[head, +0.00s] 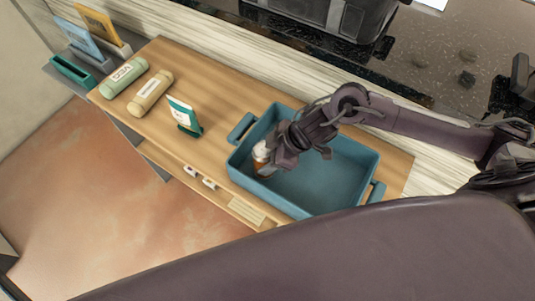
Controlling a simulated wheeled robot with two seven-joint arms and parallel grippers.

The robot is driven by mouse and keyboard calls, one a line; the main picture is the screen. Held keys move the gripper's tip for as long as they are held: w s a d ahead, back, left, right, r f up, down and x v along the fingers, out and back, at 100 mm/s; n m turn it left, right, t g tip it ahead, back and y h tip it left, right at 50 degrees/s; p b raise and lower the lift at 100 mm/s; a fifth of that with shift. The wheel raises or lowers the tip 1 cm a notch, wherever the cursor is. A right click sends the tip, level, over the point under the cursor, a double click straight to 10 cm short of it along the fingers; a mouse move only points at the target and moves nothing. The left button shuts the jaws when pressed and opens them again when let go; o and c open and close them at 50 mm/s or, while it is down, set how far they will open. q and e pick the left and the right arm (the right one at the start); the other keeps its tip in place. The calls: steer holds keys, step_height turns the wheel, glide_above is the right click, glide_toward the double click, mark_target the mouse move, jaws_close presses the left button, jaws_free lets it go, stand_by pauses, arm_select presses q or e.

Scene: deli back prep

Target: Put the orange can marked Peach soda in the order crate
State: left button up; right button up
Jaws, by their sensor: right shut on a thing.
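The blue order crate (345,190) stands on the wooden counter, with a handle at each end. My right gripper (268,160) reaches into its left end from the upper right. It is shut on a small orange-brown can with a pale top (261,153), close to the crate's left wall. The can's marking is too small to read and the gripper hides part of it. I cannot tell whether the can touches the crate floor. The rest of the crate looks empty. My left gripper is out of view.
A black machine (340,15) is behind. The counter's front edge is close to the crate.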

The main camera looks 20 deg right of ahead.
mark_target(264, 149)
steer(key=shift+f, duration=0.35)
stand_by(0.4)
steer(key=o, duration=1.3)
steer(key=shift+r, duration=0.1)
steer(key=shift+r+p, duration=3.05)
steer(key=shift+p, duration=0.05)
steer(key=shift+r+p, duration=0.65)
steer(key=shift+r, duration=0.75)
